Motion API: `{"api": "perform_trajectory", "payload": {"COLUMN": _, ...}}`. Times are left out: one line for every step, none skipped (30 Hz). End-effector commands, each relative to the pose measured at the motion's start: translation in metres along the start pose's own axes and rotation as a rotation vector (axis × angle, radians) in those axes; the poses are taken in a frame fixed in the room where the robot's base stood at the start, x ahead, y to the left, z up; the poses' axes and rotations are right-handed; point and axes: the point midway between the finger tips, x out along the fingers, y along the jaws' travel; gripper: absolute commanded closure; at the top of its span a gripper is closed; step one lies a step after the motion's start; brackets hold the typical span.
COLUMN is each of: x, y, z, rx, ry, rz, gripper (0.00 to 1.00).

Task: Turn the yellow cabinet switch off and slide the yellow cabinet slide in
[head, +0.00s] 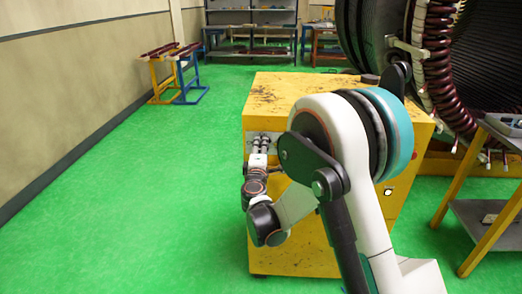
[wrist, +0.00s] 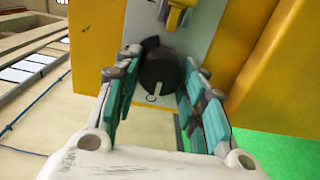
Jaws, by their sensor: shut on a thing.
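The yellow cabinet (head: 285,92) stands in the middle of the head view, partly behind my arm. In the wrist view, a round black switch knob (wrist: 160,76) with a short white mark sits on a grey plate (wrist: 196,38) on the cabinet. The mark points toward the bottom of that picture. My gripper (wrist: 162,60) has its teal-padded fingers on both sides of the knob, shut on it. In the head view my gripper (head: 262,142) is at the cabinet's upper left front. A yellow piece (wrist: 177,14) sticks out above the knob; I cannot tell if it is the slide.
A small round white-and-black fitting (head: 388,191) is low on the cabinet's right part. A large dark stator (head: 440,60) and a yellow-legged table (head: 478,190) stand at the right. Yellow and blue trestles (head: 178,75) stand back left. The green floor (head: 140,200) at left is clear.

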Motion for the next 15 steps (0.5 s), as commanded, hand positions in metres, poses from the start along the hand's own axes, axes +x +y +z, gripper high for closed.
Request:
{"api": "perform_trajectory", "payload": {"x": -0.0005, "y": -0.0005, "z": -0.0008, "rx": -0.001, "ry": 0.001, "rz": 0.0, "gripper": 0.86}}
{"api": "perform_trajectory", "payload": {"x": -0.0005, "y": -0.0005, "z": -0.0008, "rx": 0.0, "ry": 0.001, "rz": 0.0, "gripper": 0.86}}
{"api": "perform_trajectory", "payload": {"x": -0.0005, "y": -0.0005, "z": -0.0008, "rx": 0.0, "ry": 0.001, "rz": 0.0, "gripper": 0.86}}
{"api": "perform_trajectory", "payload": {"x": -0.0005, "y": -0.0005, "z": -0.0008, "rx": 0.0, "ry": 0.001, "rz": 0.0, "gripper": 0.86}}
{"api": "perform_trajectory", "payload": {"x": -0.0005, "y": -0.0005, "z": -0.0008, "rx": 0.0, "ry": 0.002, "rz": 0.0, "gripper": 0.86}}
{"api": "perform_trajectory", "payload": {"x": -0.0005, "y": -0.0005, "z": -0.0008, "rx": 0.0, "ry": 0.002, "rz": 0.0, "gripper": 0.86}}
{"api": "perform_trajectory", "payload": {"x": -0.0005, "y": -0.0005, "z": -0.0008, "rx": 0.0, "ry": 0.002, "rz": 0.0, "gripper": 0.6}}
{"api": "perform_trajectory", "payload": {"x": -0.0005, "y": -0.0005, "z": -0.0008, "rx": 0.0, "ry": 0.002, "rz": 0.0, "gripper": 0.53}}
{"api": "perform_trajectory", "payload": {"x": -0.0005, "y": -0.0005, "z": -0.0007, "rx": 0.0, "ry": 0.001, "rz": 0.0, "gripper": 0.44}}
{"api": "perform_trajectory", "payload": {"x": -0.0004, "y": -0.0005, "z": -0.0007, "rx": 0.0, "ry": 0.001, "rz": 0.0, "gripper": 0.42}}
{"api": "perform_trajectory", "payload": {"x": -0.0004, "y": -0.0004, "z": -0.0006, "rx": 0.0, "ry": 0.001, "rz": 0.0, "gripper": 0.42}}
{"api": "perform_trajectory", "payload": {"x": -0.0003, "y": -0.0004, "z": -0.0006, "rx": 0.0, "ry": 0.001, "rz": 0.0, "gripper": 0.42}}
{"api": "perform_trajectory", "payload": {"x": -0.0003, "y": -0.0004, "z": -0.0005, "rx": 0.0, "ry": 0.001, "rz": 0.0, "gripper": 0.42}}
{"api": "perform_trajectory", "payload": {"x": -0.0003, "y": -0.0003, "z": -0.0005, "rx": 0.0, "ry": 0.001, "rz": 0.0, "gripper": 0.42}}
{"api": "perform_trajectory", "payload": {"x": -0.0002, "y": -0.0003, "z": -0.0004, "rx": 0.001, "ry": 0.001, "rz": 0.0, "gripper": 0.42}}
